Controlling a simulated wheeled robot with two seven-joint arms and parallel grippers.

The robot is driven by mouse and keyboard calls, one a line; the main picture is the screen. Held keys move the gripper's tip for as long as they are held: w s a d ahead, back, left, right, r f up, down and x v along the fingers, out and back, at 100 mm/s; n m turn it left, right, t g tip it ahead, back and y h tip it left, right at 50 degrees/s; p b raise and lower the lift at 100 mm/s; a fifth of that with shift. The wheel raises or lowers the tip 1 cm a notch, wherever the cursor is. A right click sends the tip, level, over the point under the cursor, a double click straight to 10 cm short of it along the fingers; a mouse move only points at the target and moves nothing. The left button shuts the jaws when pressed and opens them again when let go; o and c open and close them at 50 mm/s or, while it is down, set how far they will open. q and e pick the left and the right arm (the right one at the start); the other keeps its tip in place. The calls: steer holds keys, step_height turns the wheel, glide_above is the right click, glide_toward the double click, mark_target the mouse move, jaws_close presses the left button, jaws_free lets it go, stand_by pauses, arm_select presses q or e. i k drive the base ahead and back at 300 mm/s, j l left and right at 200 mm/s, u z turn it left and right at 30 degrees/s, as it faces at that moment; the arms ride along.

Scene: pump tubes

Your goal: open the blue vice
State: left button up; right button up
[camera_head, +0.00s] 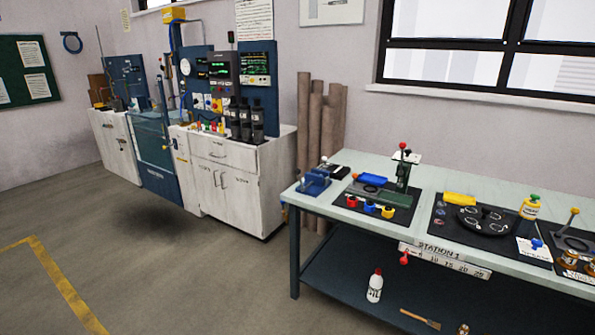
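The blue vice (314,182) sits on the near left corner of the workbench, at the left end of the tabletop. It is small in the head view, and I cannot tell how far its jaws are apart. A thin handle or bar seems to show at its upper right. Neither of my grippers is in view.
The pale green workbench (335,212) has a dark lower shelf holding a white bottle (375,285) and a brush (420,318). Black mats with tools and a green press (404,172) stand right of the vice. White cabinets (225,185) stand at left. The floor in front is clear.

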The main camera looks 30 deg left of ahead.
mark_target(299, 171)
steer(key=i+j, duration=0.25)
steer(key=j, duration=0.2)
steer(key=i+j, duration=0.25)
steer(key=j, duration=0.15)
steer(key=i+j, duration=0.25)
steer(key=j, duration=0.2)
steer(key=i+j, duration=0.2)
steer(key=j, duration=0.2)
steer(key=i+j, duration=0.25)
steer(key=j, duration=0.2)
steer(key=i+j, duration=0.25)
steer(key=j, duration=0.15)
